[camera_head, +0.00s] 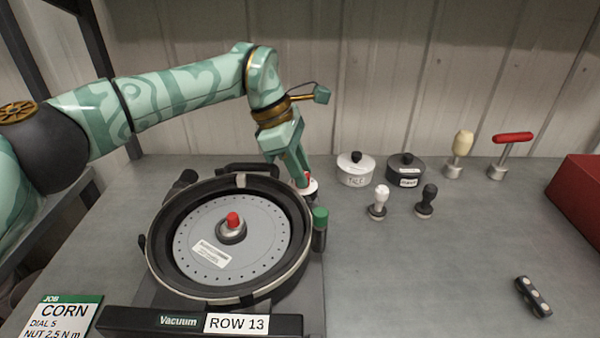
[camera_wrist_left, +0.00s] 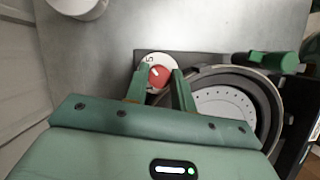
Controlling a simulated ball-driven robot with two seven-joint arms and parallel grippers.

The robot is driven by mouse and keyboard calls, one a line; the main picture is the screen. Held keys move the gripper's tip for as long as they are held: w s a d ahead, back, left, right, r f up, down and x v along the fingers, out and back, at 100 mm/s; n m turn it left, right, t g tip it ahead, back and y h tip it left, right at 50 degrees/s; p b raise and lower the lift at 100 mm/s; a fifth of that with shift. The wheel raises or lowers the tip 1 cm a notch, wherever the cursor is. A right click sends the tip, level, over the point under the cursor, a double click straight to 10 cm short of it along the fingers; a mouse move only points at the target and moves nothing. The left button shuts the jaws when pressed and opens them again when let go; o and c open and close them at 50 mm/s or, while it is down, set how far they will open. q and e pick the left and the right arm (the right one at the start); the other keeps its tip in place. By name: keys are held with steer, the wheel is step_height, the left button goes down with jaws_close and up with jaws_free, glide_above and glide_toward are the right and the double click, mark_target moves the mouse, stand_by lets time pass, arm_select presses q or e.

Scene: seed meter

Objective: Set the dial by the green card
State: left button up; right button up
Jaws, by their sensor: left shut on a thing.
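The green-headed job card (camera_head: 62,317) lies at the front left and reads "CORN", "DIAL 5", "NUT 2.5 N m". The dial (camera_head: 311,187) is a white disc with a red knob, beside the back right rim of the seed meter (camera_head: 160,268). In the left wrist view the dial (camera_wrist_left: 147,62) shows a "5" near its upper edge, and its red knob (camera_wrist_left: 159,76) sits between my fingers. My left gripper (camera_head: 303,178) reaches down from above and is shut on the red knob; it also shows in the left wrist view (camera_wrist_left: 160,82). My right gripper is out of view.
The meter holds a grey seed disc (camera_head: 265,250) with a red centre knob. Two lidded pots (camera_head: 355,170) (camera_head: 405,170), two small knobbed tools (camera_head: 379,202) (camera_head: 426,202), a cream-handled tool (camera_head: 460,155) and a red T-handle (camera_head: 512,138) stand right. A black part (camera_head: 533,297) lies front right.

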arm_select(q)
steer(key=shift+m+g+b, duration=0.4)
steer(key=shift+m+b, duration=0.4)
steer(key=shift+m, duration=0.3)
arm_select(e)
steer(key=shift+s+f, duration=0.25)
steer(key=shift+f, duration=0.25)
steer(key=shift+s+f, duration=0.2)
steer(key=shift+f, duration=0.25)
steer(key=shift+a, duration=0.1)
arm_select(q)
steer(key=o, duration=1)
steer(key=shift+r, duration=0.1)
steer(key=p+v, duration=0.1)
steer(key=v, duration=0.6)
steer(key=shift+r, duration=0.2)
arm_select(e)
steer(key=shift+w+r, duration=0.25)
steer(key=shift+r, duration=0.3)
arm_select(q)
steer(key=shift+w+f+y, duration=0.1)
steer(key=shift+y, duration=0.2)
